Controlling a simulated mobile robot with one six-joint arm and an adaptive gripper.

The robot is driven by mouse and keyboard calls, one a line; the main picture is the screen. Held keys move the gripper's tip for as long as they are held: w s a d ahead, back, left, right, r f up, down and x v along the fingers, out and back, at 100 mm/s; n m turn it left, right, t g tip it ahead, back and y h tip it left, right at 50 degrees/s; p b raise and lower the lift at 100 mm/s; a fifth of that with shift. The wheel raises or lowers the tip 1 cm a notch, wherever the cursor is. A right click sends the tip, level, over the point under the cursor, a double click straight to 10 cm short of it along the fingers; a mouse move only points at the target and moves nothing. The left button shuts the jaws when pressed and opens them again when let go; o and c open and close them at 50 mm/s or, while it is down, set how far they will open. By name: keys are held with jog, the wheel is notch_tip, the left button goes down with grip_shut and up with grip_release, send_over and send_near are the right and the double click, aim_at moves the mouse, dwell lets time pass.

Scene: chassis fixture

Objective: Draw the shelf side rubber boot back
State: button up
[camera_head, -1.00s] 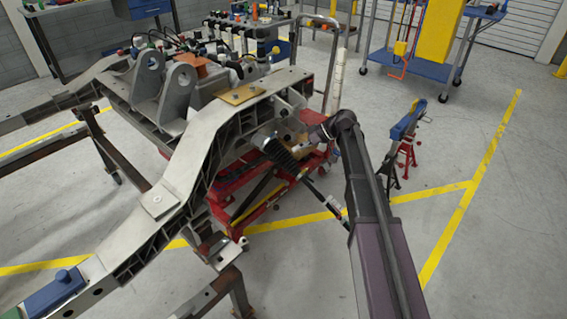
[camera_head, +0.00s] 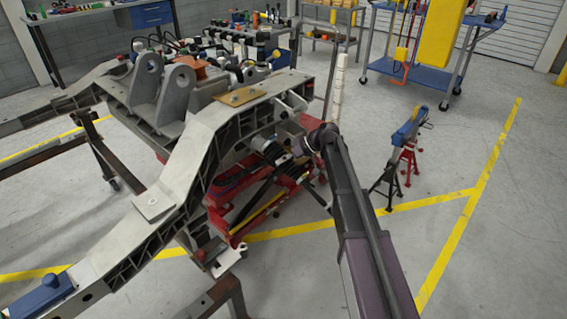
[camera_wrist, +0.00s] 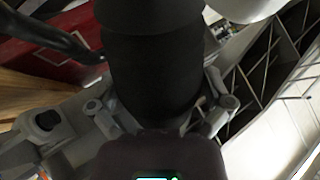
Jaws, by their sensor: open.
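A black ribbed rubber boot (camera_wrist: 152,70) fills the middle of the wrist view, running from the top edge down towards my gripper's palm. My gripper (camera_wrist: 140,112) is open, with one grey finger on each side of the boot. Whether the fingers touch it is not clear. In the head view a black boot (camera_head: 270,152) shows beneath the near chassis rail, and my gripper (camera_head: 297,147) is at its right end, partly hidden by my wrist. I cannot tell from the pictures which side is the shelf side.
The grey chassis rail (camera_head: 180,180) arches just left of and above my gripper. A red lift frame (camera_head: 230,220) stands below it. A stand with a blue top (camera_head: 408,128) is to the right. Open floor lies right of my arm.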

aim_at(299, 175)
jog(key=c, duration=1)
jog(key=shift+o, duration=0.2)
jog(key=s+d+f+b, duration=0.2)
jog(key=d, duration=0.1)
jog(key=s+d+f+b, duration=0.1)
jog(key=s, duration=0.1)
jog(key=shift+d+f, duration=0.1)
jog(key=shift+d, duration=0.3)
jog(key=shift+s+d, duration=0.3)
jog(key=shift+d, duration=0.05)
jog(key=shift+f, duration=0.1)
jog(key=o, duration=1)
jog(key=shift+c, duration=0.2)
jog(key=shift+w, duration=0.1)
